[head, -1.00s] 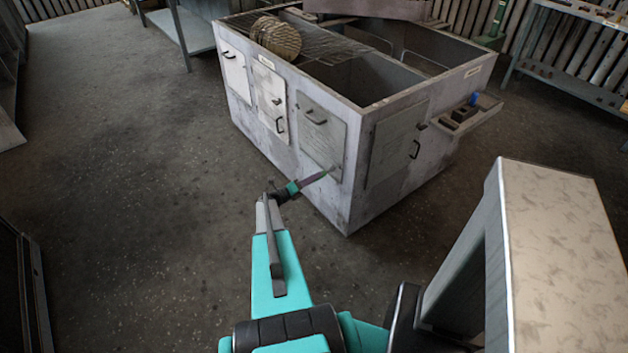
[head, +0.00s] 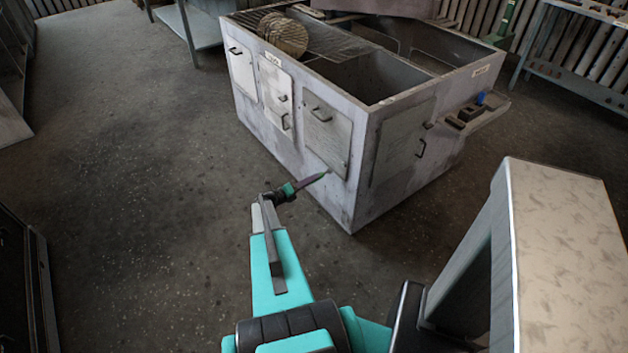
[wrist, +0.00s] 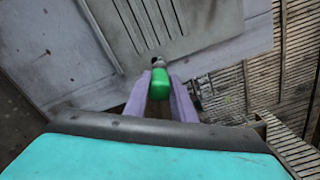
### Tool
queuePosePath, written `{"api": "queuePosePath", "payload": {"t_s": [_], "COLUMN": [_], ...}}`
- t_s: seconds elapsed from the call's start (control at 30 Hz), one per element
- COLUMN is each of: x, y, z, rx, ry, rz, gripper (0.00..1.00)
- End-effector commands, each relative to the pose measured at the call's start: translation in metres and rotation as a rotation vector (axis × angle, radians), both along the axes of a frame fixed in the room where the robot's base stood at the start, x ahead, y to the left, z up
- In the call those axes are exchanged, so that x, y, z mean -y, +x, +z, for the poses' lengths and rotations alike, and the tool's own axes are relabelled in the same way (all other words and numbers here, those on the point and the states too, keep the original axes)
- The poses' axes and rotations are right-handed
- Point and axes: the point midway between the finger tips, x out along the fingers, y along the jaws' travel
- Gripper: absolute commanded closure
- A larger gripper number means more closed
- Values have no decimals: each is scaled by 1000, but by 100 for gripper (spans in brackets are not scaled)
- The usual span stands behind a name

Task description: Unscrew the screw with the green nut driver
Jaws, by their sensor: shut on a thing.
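The green nut driver (wrist: 160,84) is between the two purple fingers of my gripper (wrist: 158,76) in the wrist view. It points away from me toward a grey vented panel (wrist: 170,25), with a small pale and dark end at its tip. In the head view my gripper (head: 316,180) is in front of the lower right corner of the front right panel (head: 326,140) of the blower housing (head: 358,190). I cannot make out the screw, and I cannot tell whether the driver touches anything.
The housing's open top holds a wire rack with a round ribbed part (head: 283,36). A side shelf (head: 488,113) carries small dark blocks and a blue item. A pale-topped cabinet (head: 560,230) stands close on the right. The floor to the left is clear.

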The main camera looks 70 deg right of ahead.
Motion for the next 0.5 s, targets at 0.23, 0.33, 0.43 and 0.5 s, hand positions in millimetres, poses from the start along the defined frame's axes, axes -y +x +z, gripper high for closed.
{"api": "queuePosePath", "payload": {"t_s": [0.23,0.33,0.43,0.5], "x": [-17,-24,-30,-35], "y": [11,15,19,22], "z": [1,1,1,1], "rx": [0,0,-1,-1], "ry": [0,0,-1,-1], "rz": [0,1,0,0], "gripper": [100,100,100,100]}}
